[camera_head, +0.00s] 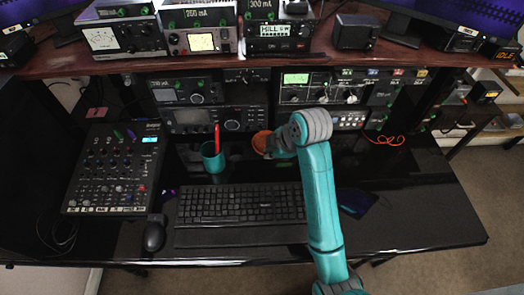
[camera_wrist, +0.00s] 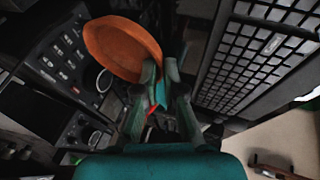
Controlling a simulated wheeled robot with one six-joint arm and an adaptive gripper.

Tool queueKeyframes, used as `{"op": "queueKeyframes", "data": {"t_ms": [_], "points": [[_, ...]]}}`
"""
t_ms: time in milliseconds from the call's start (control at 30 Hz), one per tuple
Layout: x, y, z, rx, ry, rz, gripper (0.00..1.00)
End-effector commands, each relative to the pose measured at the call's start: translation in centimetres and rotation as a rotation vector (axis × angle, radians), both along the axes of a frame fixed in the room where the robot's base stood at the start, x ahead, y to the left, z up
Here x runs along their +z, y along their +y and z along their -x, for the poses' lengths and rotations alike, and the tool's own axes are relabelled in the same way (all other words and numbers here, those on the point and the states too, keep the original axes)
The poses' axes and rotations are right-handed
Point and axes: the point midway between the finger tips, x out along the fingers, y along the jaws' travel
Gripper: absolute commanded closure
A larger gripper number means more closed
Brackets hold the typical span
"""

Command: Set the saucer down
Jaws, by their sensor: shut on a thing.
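The saucer is a round orange-brown dish. In the head view the saucer (camera_head: 260,142) shows in part beside the end of my arm, behind the keyboard and in front of the radio gear. In the wrist view the saucer (camera_wrist: 118,46) is large and tilted, with its rim at my fingertips. My gripper (camera_wrist: 160,72) is shut on the saucer's rim. In the head view my gripper (camera_head: 271,149) is small and partly hidden by my wrist. The gap between the saucer and the desk cannot be judged.
A teal cup (camera_head: 212,161) with a red item in it stands left of the saucer. A black keyboard (camera_head: 241,204), a mouse (camera_head: 154,235) and a mixer (camera_head: 115,168) are on the glossy black desk (camera_head: 420,215). Radio gear (camera_head: 205,119) lines the back. The desk's right part is mostly clear.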

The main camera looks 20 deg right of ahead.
Motion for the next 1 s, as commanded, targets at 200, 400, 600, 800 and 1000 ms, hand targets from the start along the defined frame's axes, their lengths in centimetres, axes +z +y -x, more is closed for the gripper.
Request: {"op": "queueKeyframes", "data": {"t_ms": [200, 400, 600, 800, 1000], "points": [[-3.4, 0.0, 0.1, 0.0, 0.004, 0.0, 1.0], [-5.8, 0.0, 0.0, -0.001, 0.0, 0.0, 1.0], [-7.2, 0.0, 0.1, 0.0, 0.001, 0.001, 1.0], [-9.7, 0.0, 0.0, -0.001, 0.001, 0.0, 1.0], [-9.9, 0.0, 0.0, 0.0, -0.001, 0.0, 1.0]]}}
